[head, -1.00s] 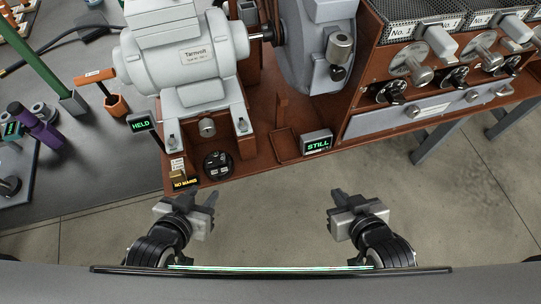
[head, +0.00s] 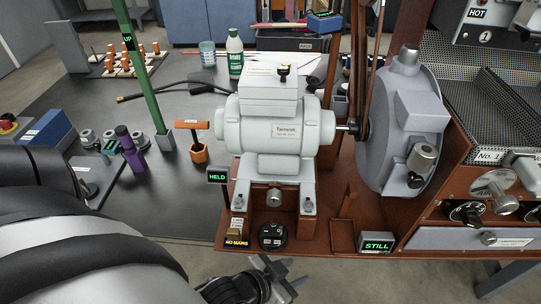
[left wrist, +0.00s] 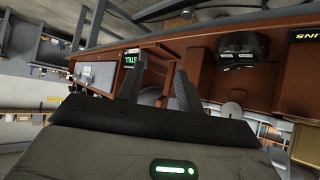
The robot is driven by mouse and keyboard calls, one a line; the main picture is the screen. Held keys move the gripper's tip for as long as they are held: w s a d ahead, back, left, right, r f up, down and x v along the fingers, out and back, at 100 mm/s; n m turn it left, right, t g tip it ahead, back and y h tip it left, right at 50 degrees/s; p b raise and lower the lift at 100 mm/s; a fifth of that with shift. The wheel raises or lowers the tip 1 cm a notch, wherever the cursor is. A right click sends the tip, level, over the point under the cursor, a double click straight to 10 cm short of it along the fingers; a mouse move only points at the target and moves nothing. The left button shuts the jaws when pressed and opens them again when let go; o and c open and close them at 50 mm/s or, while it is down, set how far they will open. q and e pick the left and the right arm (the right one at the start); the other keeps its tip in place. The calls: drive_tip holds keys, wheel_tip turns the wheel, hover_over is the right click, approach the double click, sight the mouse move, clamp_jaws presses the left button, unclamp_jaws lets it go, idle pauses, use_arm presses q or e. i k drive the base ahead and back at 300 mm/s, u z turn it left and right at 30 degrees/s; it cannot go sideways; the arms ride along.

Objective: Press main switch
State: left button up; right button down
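I cannot make out for certain which part is the main switch. At the front left corner of the brown roaster base (head: 330,235) stands a small labelled block (head: 237,224) above a lit "NO MAINS" sign (head: 237,242). A round black fitting (head: 272,235) sits just right of it. In the left wrist view the fitting (left wrist: 240,52) and part of the sign (left wrist: 304,36) show upside down. My left gripper (head: 285,272) is in front of and below the base edge, apart from it. Its fingers (left wrist: 157,88) are spread and empty. My right gripper is out of view.
A grey motor (head: 275,130) stands on the base behind, with a "HELD" sign (head: 217,177) at its left. A "STILL" sign (head: 376,242) is at the front edge. A black table (head: 100,90) with tools is at the left. Floor is open before the base.

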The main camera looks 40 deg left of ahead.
sight(267, 232)
drive_tip(key=k, duration=1)
drive_tip(key=u, duration=1.1)
drive_tip(key=i, duration=0.55)
